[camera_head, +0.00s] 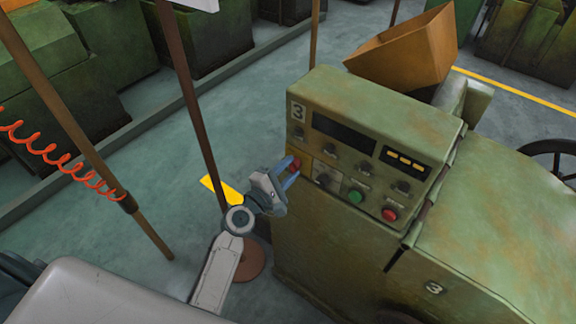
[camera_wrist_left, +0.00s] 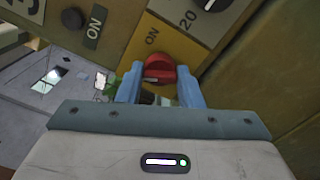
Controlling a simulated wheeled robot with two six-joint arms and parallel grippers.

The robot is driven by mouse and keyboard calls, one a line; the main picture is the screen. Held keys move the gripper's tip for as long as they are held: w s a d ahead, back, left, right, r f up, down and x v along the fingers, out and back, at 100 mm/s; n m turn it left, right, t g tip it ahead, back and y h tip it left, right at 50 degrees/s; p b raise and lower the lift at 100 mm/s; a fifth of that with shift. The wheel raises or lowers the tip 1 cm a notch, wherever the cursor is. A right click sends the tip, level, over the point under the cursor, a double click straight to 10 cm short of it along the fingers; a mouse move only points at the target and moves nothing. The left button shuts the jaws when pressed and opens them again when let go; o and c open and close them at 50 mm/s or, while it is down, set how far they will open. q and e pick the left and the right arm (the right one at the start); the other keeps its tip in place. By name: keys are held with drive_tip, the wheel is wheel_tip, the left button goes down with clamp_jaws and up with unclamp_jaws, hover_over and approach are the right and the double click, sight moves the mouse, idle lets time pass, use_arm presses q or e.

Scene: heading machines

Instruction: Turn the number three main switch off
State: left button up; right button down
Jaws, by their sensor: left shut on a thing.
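The green machine (camera_head: 335,215) bears a number 3 plate at the upper left of its control panel. Its red main switch knob (camera_head: 295,164) sits on a yellow plate at the panel's left edge. In the left wrist view the red knob (camera_wrist_left: 159,69) has its bar lying roughly across the picture, below an ON label on the yellow plate (camera_wrist_left: 165,40). My left gripper (camera_head: 287,171) is shut on the knob, with a blue finger on each side of it in the left wrist view (camera_wrist_left: 159,84). The fingers partly hide the knob. My right gripper is not in view.
Other dials, a green button (camera_head: 355,196) and a red button (camera_head: 390,214) are to the right on the panel. A brown post (camera_head: 190,90) stands left of my arm. A red coiled hose (camera_head: 60,165) hangs farther left. An orange hopper (camera_head: 405,50) is behind.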

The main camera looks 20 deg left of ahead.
use_arm(q)
drive_tip(key=shift+n+p, duration=0.45)
drive_tip(key=shift+n, duration=1.35)
drive_tip(key=shift+p, duration=0.3)
drive_tip(key=o, duration=1)
drive_tip(key=shift+s, duration=0.1)
drive_tip(key=shift+b+v, duration=1.8)
drive_tip(key=shift+v, duration=3.55)
